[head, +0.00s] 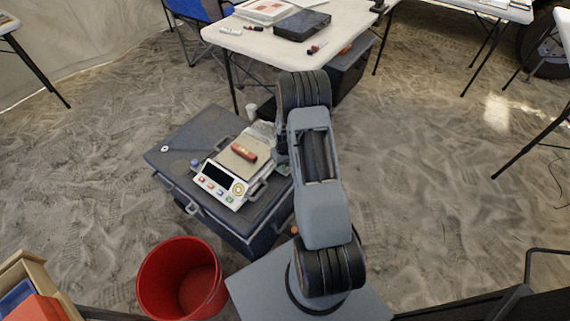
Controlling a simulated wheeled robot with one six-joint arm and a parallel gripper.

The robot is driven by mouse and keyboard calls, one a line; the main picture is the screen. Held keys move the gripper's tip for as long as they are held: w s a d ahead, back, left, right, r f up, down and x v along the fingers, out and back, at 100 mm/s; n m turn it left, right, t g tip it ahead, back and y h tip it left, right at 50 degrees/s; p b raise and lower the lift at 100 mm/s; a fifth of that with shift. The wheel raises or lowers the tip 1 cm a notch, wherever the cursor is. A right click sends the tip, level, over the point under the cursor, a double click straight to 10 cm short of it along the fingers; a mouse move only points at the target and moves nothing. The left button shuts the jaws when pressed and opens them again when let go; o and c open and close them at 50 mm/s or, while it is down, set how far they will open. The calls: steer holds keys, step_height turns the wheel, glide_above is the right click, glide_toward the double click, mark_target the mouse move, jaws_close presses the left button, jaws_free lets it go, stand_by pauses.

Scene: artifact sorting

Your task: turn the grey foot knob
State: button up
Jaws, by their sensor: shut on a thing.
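A white balance scale (217,184) with a dark display and coloured buttons stands on a dark grey case. A reddish object (244,153) lies on its pan. A small blue-grey knob (195,163) shows at the scale's left side. My gripper (281,158) is at the scale's right side, low beside its back right part, and largely hidden by my arm. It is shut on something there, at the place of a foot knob. The grey foot knob itself is hidden, so its angle cannot be seen.
The dark case (180,150) bears the scale, with bare lid to the left. A red bucket (181,280) stands in front of it. A white table (285,46) with a black box (302,25) is behind. Open sandy floor (430,170) lies to the right.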

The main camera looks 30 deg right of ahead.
stand_by(0.3)
steer(key=o, duration=0.9)
steer(key=shift+o, duration=0.2)
step_height(320, 180, up, 14)
steer(key=p, duration=0.2)
steer(key=shift+p, duration=0.3)
steer(key=shift+a+f, duration=0.1)
steer(key=s+a+r+t+p, duration=0.1)
steer(key=s+a+r+p, duration=0.4)
steer(key=r, duration=0.7)
steer(key=s+a+r+t+p, duration=0.1)
steer(key=s+a+r+p, duration=0.5)
steer(key=r, duration=0.6)
steer(key=s+a+r+t+p, duration=0.1)
steer(key=s+a+r+p, duration=0.4)
steer(key=r, duration=0.7)
steer(key=shift+s+a+r+t, duration=0.15)
steer(key=shift+s+a+t, duration=0.2)
steer(key=shift+s, duration=0.4)
